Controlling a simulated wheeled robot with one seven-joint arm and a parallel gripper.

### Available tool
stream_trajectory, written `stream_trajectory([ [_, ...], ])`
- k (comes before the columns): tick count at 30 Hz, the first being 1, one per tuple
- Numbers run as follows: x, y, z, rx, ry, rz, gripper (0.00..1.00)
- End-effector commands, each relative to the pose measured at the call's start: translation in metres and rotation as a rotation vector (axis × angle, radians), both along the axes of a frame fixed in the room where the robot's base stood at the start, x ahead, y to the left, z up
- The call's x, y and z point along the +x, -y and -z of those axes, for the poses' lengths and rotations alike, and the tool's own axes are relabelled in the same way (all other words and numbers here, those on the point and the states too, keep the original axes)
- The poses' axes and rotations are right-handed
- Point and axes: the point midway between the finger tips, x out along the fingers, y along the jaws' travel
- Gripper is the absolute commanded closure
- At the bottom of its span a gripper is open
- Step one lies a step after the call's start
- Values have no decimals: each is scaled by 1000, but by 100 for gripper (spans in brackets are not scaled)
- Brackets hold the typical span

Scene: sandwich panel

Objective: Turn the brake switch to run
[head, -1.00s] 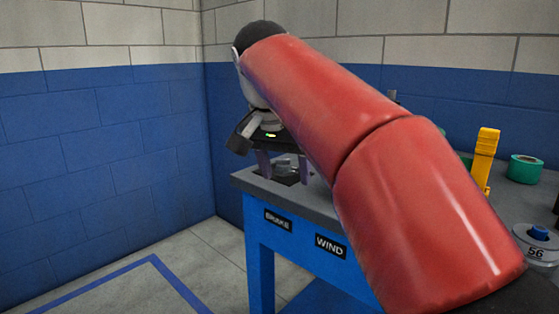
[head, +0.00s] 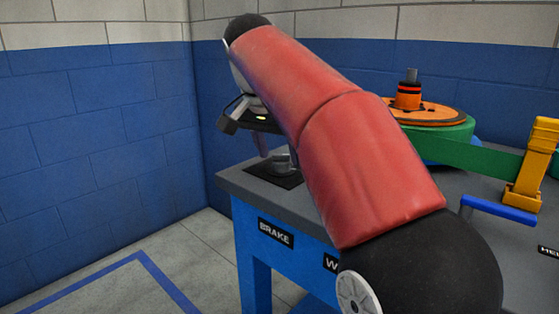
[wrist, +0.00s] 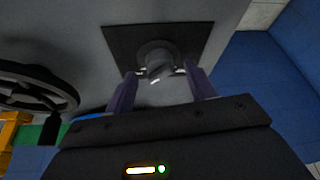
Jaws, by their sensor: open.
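The brake switch (head: 281,161) is a grey round knob on a black square plate (head: 262,174). It sits at the bench corner above the BRAKE label (head: 276,233). In the wrist view the knob (wrist: 158,62) shows a pale mark on its face. My gripper (wrist: 157,74) is open, with one purple finger on each side of the knob. The fingertips are close to its sides; I cannot tell whether they touch. In the head view my red arm hides part of the gripper and the area beside the switch.
The grey-topped bench (head: 233,183) has blue legs. A green and orange turntable (head: 440,119), a yellow bracket (head: 531,165) and a blue handle (head: 499,209) stand to the right. A black handwheel (wrist: 35,88) lies left in the wrist view. Blue walls close off the back.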

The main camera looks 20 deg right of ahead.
Motion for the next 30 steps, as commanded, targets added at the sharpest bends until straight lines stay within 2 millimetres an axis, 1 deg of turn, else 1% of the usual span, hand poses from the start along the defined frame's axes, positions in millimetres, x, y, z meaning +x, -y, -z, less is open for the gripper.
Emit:
stream_trajectory([
  [1,2,2,8,0,0,0,45],
  [4,4,4,14,1,1,0,45],
  [7,5,5,17,1,1,-1,45],
  [14,5,5,17,1,1,-1,45],
  [24,5,5,17,1,1,0,89],
  [30,5,5,17,1,1,-13,89],
])
